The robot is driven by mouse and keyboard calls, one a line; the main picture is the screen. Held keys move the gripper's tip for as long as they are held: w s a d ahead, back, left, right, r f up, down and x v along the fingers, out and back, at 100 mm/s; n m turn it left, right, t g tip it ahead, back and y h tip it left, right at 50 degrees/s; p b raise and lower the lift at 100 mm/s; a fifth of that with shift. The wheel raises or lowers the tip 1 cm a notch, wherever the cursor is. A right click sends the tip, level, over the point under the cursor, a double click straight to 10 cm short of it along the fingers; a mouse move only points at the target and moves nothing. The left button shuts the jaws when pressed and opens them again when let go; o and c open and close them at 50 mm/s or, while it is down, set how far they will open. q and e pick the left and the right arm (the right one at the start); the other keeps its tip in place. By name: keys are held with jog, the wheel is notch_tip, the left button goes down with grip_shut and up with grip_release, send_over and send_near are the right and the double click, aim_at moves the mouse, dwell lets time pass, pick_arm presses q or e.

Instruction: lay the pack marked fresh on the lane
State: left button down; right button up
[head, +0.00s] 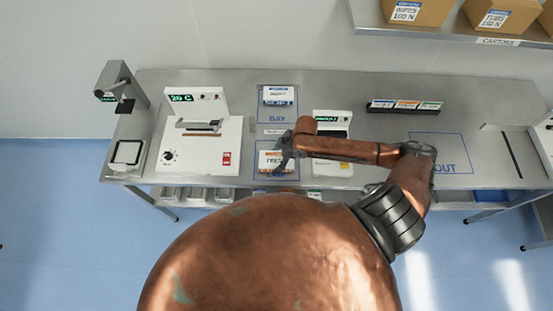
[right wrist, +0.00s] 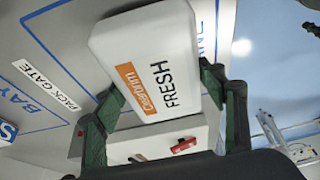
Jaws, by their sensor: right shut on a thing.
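The white pack marked FRESH (right wrist: 150,60), with an orange label, is between the green fingers of my right gripper (right wrist: 160,95) in the right wrist view. In the head view my right gripper (head: 284,156) is at the pack (head: 269,161), over the lower blue-outlined area, the lane (head: 292,175). The lane's lettering (right wrist: 207,32) shows partly beside the pack in the wrist view. The gripper is shut on the pack. I cannot tell whether the pack touches the surface. My left gripper is not in view.
A second pack (head: 278,96) lies in the outlined bay (head: 277,119) behind the lane. A white machine (head: 197,158) stands to the left, and another white device (head: 332,123) is close on the right. The OUT area (head: 440,150) is empty.

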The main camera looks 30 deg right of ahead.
jog(key=shift+f, duration=0.25)
jog(key=o, duration=1.4)
jog(key=shift+f, duration=0.1)
jog(key=b+v, duration=0.1)
jog(key=v, duration=1.1)
